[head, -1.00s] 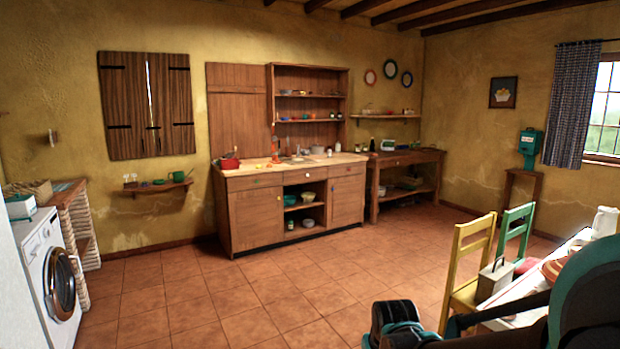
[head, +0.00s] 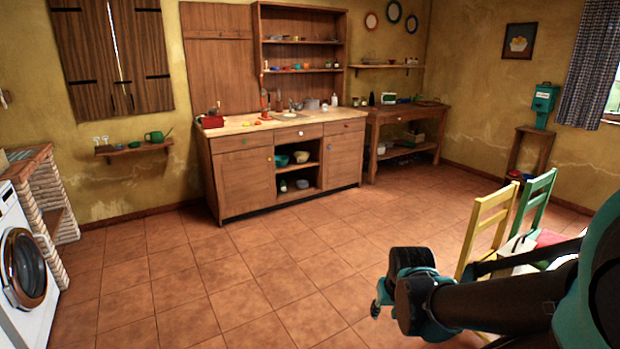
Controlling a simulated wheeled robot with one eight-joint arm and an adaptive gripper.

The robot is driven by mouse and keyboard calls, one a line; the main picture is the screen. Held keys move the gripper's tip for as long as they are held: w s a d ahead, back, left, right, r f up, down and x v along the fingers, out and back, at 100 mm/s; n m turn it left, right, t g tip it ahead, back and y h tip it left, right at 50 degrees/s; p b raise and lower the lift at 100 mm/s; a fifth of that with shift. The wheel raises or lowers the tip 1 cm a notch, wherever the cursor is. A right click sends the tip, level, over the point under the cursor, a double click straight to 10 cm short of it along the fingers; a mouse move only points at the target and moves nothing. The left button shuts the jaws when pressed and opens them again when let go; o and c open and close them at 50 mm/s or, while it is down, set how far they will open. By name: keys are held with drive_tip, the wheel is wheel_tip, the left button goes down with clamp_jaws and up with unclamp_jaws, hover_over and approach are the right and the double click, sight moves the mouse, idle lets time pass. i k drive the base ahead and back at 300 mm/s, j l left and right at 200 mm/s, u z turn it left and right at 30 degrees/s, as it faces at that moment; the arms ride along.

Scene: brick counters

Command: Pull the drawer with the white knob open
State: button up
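The wooden counter cabinet (head: 240,185) stands against the back wall under a pale worktop. A row of closed drawers runs along its top. The middle drawer (head: 287,136) has a small pale knob that looks white, above an open shelf bay. The left drawer (head: 232,143) has a greenish knob. The right drawer (head: 338,127) has a knob too small to tell in colour. My gripper (head: 378,305) is at the lower right, at the end of my black and teal arm. It is far from the cabinet, and its fingers are mostly hidden.
A yellow chair (head: 490,225) and a green chair (head: 535,205) stand at the right near my arm. A washing machine (head: 25,265) is at the left. A side table (head: 400,122) stands right of the cabinet. The tiled floor (head: 260,270) before the cabinet is clear.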

sight(296, 133)
drive_tip(key=i, duration=3.25)
drive_tip(key=i+j+z, duration=0.1)
drive_tip(key=i, duration=1.55)
